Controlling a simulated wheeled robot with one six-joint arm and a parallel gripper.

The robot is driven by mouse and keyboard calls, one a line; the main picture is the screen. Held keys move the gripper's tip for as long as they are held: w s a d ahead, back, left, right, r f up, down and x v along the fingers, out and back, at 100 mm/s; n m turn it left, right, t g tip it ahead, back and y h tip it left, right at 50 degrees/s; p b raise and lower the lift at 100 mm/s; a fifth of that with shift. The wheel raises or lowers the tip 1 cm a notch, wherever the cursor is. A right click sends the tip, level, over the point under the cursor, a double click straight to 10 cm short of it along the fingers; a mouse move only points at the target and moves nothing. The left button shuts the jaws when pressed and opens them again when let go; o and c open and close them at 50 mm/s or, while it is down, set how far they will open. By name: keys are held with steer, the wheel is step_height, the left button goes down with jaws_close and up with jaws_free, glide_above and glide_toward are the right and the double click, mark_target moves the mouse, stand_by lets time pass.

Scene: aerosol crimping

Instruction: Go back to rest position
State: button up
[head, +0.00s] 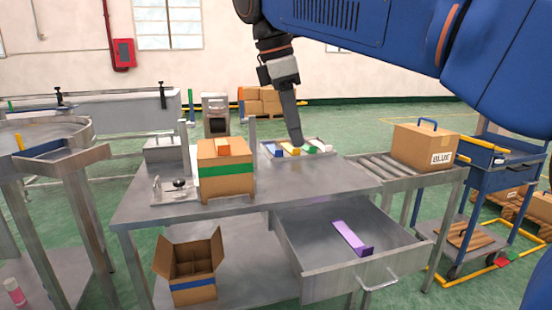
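My gripper (296,141) hangs from the blue arm above the back of the steel table (290,184), pointing down. Its fingers look like one dark narrow shape, and I cannot tell whether they are open or shut. Just behind its tip is a shallow tray (328,145) with blue, yellow, green and white items. No held object is visible at the tip.
A cardboard box with a green band (226,183) stands on the table. An open drawer (318,262) holds a purple item (350,237). An open box (192,268) sits below. A box marked BLUE (424,147) stands on the roller conveyor (385,168) at right.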

steer(key=s+d+f+m+y, duration=0.1)
steer(key=s+d+f+m, duration=0.2)
steer(key=d+f+m, duration=0.55)
steer(key=s+d+f+m+t+y, duration=0.1)
steer(key=s+d+f+m, duration=0.4)
steer(key=s+d+f, duration=0.3)
steer(key=s+d+f+m+t, duration=0.2)
steer(key=s+d+f+m, duration=0.3)
steer(key=f, duration=1.2)
steer(key=s+d, duration=0.3)
steer(key=shift+s+d+t+y, duration=0.3)
steer(key=shift+d+y, duration=0.1)
steer(key=shift+r+m, duration=0.1)
steer(key=shift+m, duration=0.15)
